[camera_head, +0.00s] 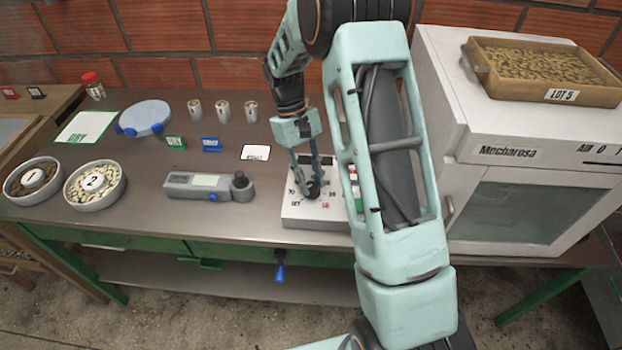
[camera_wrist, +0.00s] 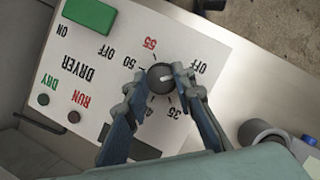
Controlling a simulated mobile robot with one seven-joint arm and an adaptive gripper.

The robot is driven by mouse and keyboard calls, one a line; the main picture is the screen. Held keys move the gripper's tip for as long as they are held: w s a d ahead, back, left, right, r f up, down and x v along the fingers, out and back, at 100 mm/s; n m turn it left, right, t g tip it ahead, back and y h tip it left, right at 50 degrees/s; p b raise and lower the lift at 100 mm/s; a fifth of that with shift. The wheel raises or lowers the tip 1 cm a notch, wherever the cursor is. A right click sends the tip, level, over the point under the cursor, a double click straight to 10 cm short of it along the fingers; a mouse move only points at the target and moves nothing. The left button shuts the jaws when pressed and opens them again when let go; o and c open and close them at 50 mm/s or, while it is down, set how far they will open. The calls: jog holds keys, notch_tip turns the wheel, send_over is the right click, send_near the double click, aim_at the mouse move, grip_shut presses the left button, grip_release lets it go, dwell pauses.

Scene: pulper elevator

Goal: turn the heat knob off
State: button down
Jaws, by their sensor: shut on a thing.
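The heat knob (camera_wrist: 161,74) is a dark round knob on the white dryer control panel (camera_wrist: 80,65). In the wrist view, red 55, 50, 35 and an OFF mark on the right stand around it. A short white line on the knob lies nearly level, its right end towards that OFF; the exact setting is hard to tell. My gripper (camera_wrist: 161,82) points down at the panel, with its fingers on both sides of the knob, shut on it. In the head view my gripper (camera_head: 312,182) is at the panel's front, largely covering the knob.
A grey handheld meter (camera_head: 210,187) lies left of the panel. The white Mecharosa oven (camera_head: 520,190) stands at the right, with a LOT 5 tray (camera_head: 545,75) on top. Two bowls, (camera_head: 65,178) and (camera_head: 122,190), stand at the far left. The bench front (camera_head: 150,220) is clear.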

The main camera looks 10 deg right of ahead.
jog(key=shift+n, duration=0.6)
jog(key=c, duration=1.6)
grip_release()
jog(key=shift+r, duration=0.1)
jog(key=v, duration=1.2)
jog(key=shift+s+a, duration=0.1)
jog(key=shift+a, duration=0.1)
